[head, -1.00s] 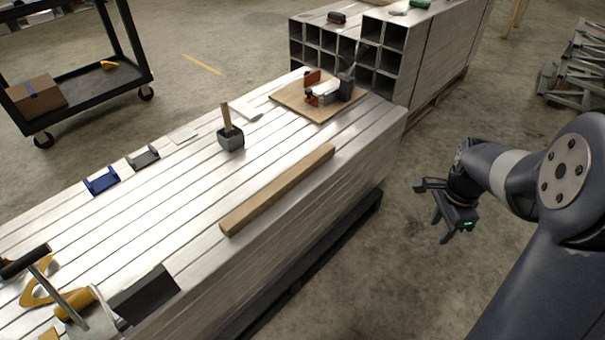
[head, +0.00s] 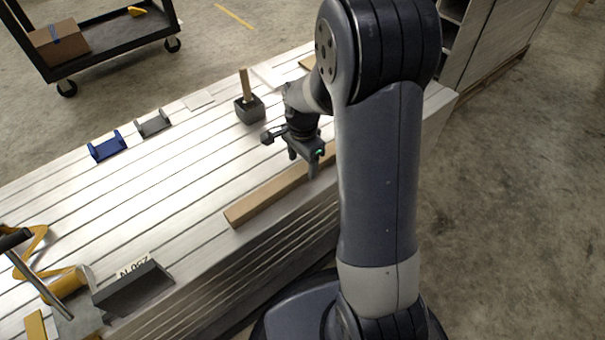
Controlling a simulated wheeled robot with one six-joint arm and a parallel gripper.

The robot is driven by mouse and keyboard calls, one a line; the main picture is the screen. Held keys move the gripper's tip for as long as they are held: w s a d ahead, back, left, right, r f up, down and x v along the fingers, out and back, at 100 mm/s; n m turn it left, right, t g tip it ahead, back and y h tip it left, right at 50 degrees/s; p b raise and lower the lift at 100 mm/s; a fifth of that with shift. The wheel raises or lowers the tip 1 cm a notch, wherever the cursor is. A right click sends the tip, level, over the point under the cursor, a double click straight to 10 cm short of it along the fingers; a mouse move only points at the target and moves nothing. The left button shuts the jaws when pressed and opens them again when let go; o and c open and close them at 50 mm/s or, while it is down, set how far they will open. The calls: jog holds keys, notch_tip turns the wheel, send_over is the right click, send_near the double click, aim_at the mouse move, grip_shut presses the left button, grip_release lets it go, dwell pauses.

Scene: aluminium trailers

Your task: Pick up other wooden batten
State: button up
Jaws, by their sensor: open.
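A long wooden batten (head: 262,200) lies on the front part of the aluminium stack's top, in the head view. Its right part is hidden behind my gripper and arm. My gripper (head: 303,172) is open and points down over the right part of the batten. The view does not show clearly how far above the batten the fingertips are.
A blue bracket (head: 107,146) and a grey bracket (head: 152,123) lie further left. A dark angle block (head: 133,290) and yellow tools are at lower left. A cart (head: 110,47) stands behind.

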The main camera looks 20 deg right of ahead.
notch_tip(320, 180, down, 3)
jog(key=shift+r+b, duration=0.1)
jog(key=shift+b, duration=0.25)
jog(key=c, duration=1.3)
